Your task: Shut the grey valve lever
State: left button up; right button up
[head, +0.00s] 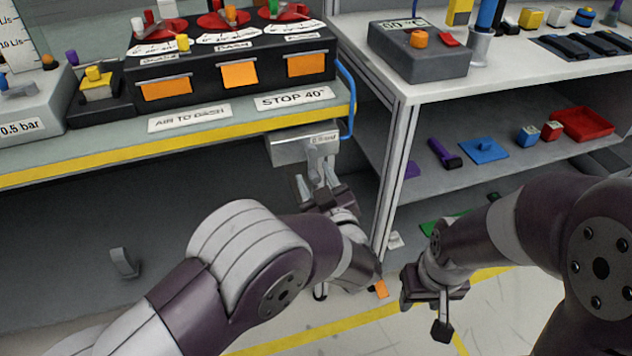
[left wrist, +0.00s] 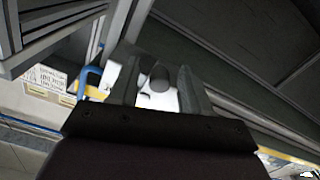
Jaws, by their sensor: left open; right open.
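The grey valve lever (head: 322,160) hangs from a pale valve box (head: 292,150) under the front edge of the left bench. My left gripper (head: 320,184) is open just below the lever, its fingers pointing up at it. In the left wrist view a grey rounded end (left wrist: 159,77), which looks like part of the lever, shows between the open fingers (left wrist: 158,90). I cannot tell whether the fingers touch it. My right gripper (head: 438,308) is open and empty, low over the floor at the right, away from the valve.
A blue hose (head: 347,95) runs down the bench's right end near the valve box. A pale shelf post (head: 392,180) stands close to the right of my left gripper. The shelf (head: 480,165) holds small coloured parts. The space under the left bench is mostly clear.

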aim_at(285, 152)
pick_arm(q)
jog(key=shift+c, duration=0.3)
grip_shut()
jog(key=shift+a+r+m+p, duration=0.2)
jog(key=shift+m+p, duration=0.2)
jog(key=shift+p, duration=0.5)
jog(key=a+r+m+p, duration=0.1)
jog(key=m+p, duration=0.3)
jog(key=p, duration=0.1)
jog(key=s+a+r+m+p, duration=0.1)
jog(key=m+p, duration=0.3)
jog(key=p, duration=0.2)
jog(key=a+r+m+p, duration=0.1)
jog(key=a+m+p, duration=0.1)
jog(key=m+p, duration=0.2)
jog(key=shift+s+a+r+m+p, duration=0.15)
jog(key=shift+r+m+p, duration=0.2)
jog(key=shift+p, duration=0.55)
jog(key=shift+r+m+p, duration=0.35)
jog(key=shift+m+p, duration=0.55)
jog(key=shift+m, duration=0.2)
jog(key=shift+r+m+p, duration=0.3)
jog(key=shift+m+p, duration=0.55)
jog(key=shift+m, duration=0.2)
